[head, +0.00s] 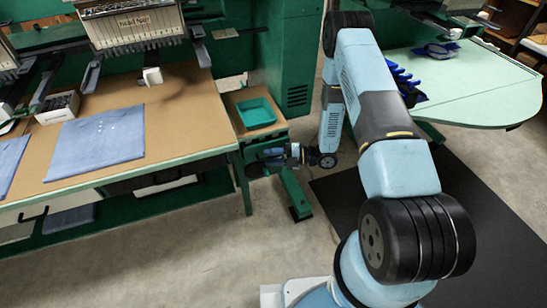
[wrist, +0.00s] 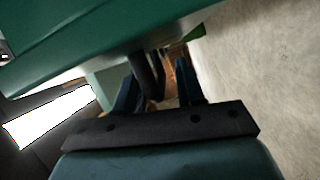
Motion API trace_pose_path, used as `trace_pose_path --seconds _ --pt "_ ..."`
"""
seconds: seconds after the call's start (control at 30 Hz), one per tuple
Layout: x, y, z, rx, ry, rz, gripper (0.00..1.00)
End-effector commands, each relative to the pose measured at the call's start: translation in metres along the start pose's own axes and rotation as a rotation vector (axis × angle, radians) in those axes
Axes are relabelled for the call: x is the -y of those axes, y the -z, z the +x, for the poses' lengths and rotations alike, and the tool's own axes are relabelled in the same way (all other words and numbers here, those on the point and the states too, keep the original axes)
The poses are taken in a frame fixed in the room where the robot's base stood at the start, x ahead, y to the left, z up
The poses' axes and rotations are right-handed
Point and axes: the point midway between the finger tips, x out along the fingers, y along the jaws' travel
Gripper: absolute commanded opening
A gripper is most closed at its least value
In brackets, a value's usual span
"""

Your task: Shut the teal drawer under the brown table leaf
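The brown table leaf (head: 185,115) with a green frame fills the left of the head view. In the wrist view a green panel (wrist: 90,35), possibly the drawer front or frame, lies close above my gripper (wrist: 160,80). A dark upright bar (wrist: 150,75), which looks like a handle, stands between the two blue fingers. The fingers are apart; I cannot tell whether they touch it. In the head view my gripper (head: 268,154) points left, low beside the table's right end. The drawer and its opening cannot be clearly made out there.
A teal tray (head: 255,112) sits on a small brown-topped stand above my gripper. A green foot (head: 297,195) stands on the floor nearby. Blue cloth (head: 98,142) lies on the table. A pale green table (head: 470,85) stands right. Bare floor (head: 180,270) is free in front.

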Motion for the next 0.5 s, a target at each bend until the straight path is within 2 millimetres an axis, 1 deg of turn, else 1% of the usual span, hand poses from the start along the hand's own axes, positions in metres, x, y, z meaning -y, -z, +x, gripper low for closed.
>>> trace_pose_path --seconds 0.23,0.5 --pt "0.0000 0.0000 0.0005 0.000 0.000 0.000 0.38" --pt "0.0000 0.0000 0.0003 0.000 0.000 0.000 0.12"
